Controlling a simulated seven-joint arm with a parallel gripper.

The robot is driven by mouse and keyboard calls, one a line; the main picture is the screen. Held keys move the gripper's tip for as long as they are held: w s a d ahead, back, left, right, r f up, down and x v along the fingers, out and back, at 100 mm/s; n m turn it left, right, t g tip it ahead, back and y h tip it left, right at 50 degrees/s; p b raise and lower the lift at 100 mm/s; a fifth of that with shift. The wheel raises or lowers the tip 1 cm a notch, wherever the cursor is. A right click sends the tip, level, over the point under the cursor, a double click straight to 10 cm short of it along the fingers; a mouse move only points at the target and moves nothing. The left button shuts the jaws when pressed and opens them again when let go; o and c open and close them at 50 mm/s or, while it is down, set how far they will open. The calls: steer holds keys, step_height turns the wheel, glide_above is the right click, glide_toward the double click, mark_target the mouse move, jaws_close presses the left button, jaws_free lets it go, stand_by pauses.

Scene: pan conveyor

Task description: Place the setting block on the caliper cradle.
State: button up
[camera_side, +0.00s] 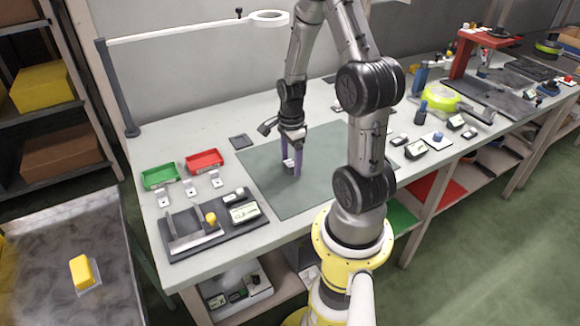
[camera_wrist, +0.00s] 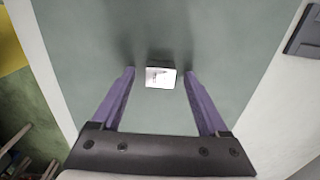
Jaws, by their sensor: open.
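A small pale silver-white block (camera_wrist: 161,77), which looks like the setting block, lies on the grey-green mat. In the side view it shows as a light spot (camera_side: 289,163) between the purple fingers. My gripper (camera_wrist: 159,72) points down over it, one finger on each side, open, with a small gap visible on both sides. In the side view my gripper (camera_side: 290,173) is low over the mat's left half. The grey channel-shaped fixture on a dark base (camera_side: 183,243), at the bench's front left, appears to be the caliper cradle. A yellow knob and a display unit sit on the same base.
A green bin (camera_side: 160,176) and a red bin (camera_side: 204,160) stand behind the fixture, with small white pieces before them. The mat (camera_side: 310,195) is otherwise clear. A ring lamp (camera_side: 268,18) hangs at the back left. Gauges and tools lie to the right.

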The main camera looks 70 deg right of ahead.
mark_target(292, 164)
jaws_close()
stand_by(0.4)
steer(key=r, duration=0.4)
steer(key=shift+s+a, duration=0.2)
steer(key=s+a+r, duration=0.9)
steer(key=a, duration=0.1)
